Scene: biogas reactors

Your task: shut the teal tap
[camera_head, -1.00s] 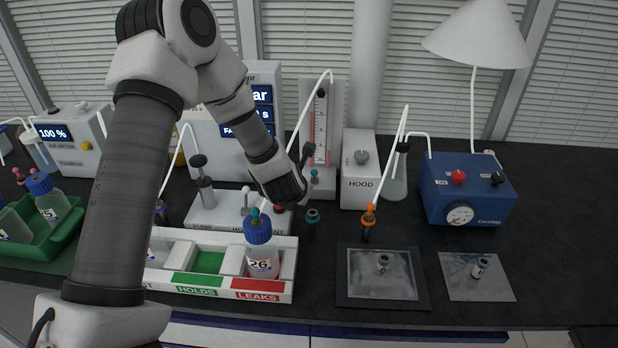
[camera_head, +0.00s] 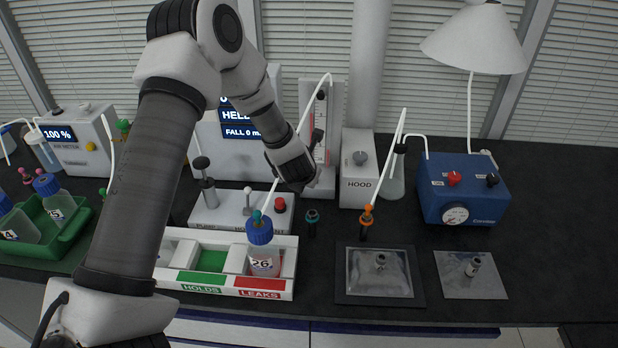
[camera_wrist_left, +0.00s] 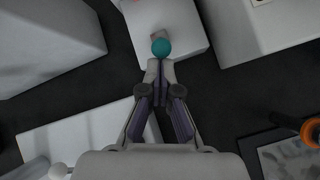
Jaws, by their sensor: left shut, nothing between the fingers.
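The teal tap (camera_wrist_left: 161,48) shows in the left wrist view as a round teal knob over the white base of the flow meter. In the head view my left gripper and wrist hide it. My left gripper (camera_wrist_left: 160,70) is shut and empty, with its fingertips right at the near side of the knob. Whether they touch it I cannot tell. In the head view my left arm reaches across from the left to the flow meter (camera_head: 320,120). My right gripper is not in view.
A bottle marked 26 (camera_head: 264,262) stands in the red LEAKS slot of the white rack (camera_head: 215,290). The white HOOD box (camera_head: 359,185) is just right of the flow meter. A loose teal-topped connector (camera_head: 312,217) and an orange one (camera_head: 367,211) stand in front.

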